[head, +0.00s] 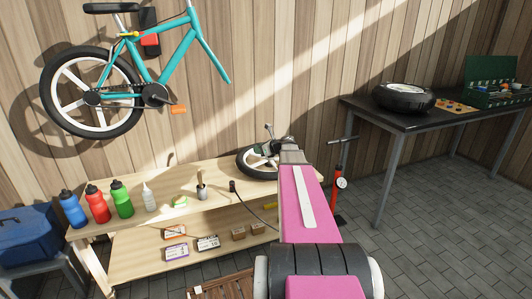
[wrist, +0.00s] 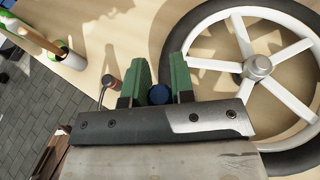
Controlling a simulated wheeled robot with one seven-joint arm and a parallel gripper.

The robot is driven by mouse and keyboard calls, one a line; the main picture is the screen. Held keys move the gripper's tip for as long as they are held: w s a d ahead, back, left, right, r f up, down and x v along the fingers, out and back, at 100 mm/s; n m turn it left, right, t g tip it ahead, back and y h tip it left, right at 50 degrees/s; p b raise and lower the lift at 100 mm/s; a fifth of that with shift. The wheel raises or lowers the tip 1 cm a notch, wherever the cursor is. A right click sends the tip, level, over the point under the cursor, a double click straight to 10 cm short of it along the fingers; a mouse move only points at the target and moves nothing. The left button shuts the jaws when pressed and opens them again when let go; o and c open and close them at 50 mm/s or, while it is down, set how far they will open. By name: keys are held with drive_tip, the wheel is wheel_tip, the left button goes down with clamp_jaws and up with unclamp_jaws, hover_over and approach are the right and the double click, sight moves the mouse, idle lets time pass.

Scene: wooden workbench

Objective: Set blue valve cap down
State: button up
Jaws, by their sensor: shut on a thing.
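The small blue valve cap (wrist: 160,94) shows in the wrist view between the green fingers of my gripper (wrist: 161,82). My gripper is shut on it. The gripper is over the wooden workbench (wrist: 125,22), beside the bicycle wheel (wrist: 237,34) that lies on its right in the wrist view. In the head view the gripper is at the bench's right end by the wheel (head: 247,168), and I cannot make out the cap there. How far the cap is above the bench top is hard to tell.
On the bench stand blue, red and green bottles (head: 122,200), a white bottle (head: 149,198) and a brush pot (head: 202,190). A floor pump (head: 340,183) stands right of the bench. A dark table (head: 380,117) with a tyre is at the right.

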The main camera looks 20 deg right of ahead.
drive_tip(key=s+a+r+n+g+y, duration=0.1)
drive_tip(key=s+a+r+n, duration=0.1)
drive_tip(key=s+a, duration=0.7)
drive_tip(key=s+a+r+n+g+y, duration=0.2)
drive_tip(key=s+a+r, duration=0.2)
drive_tip(key=s+a, duration=0.5)
drive_tip(key=a, duration=0.2)
drive_tip(key=shift+a+y, duration=0.3)
drive_tip(key=shift+a, duration=0.05)
drive_tip(key=shift+d, duration=0.1)
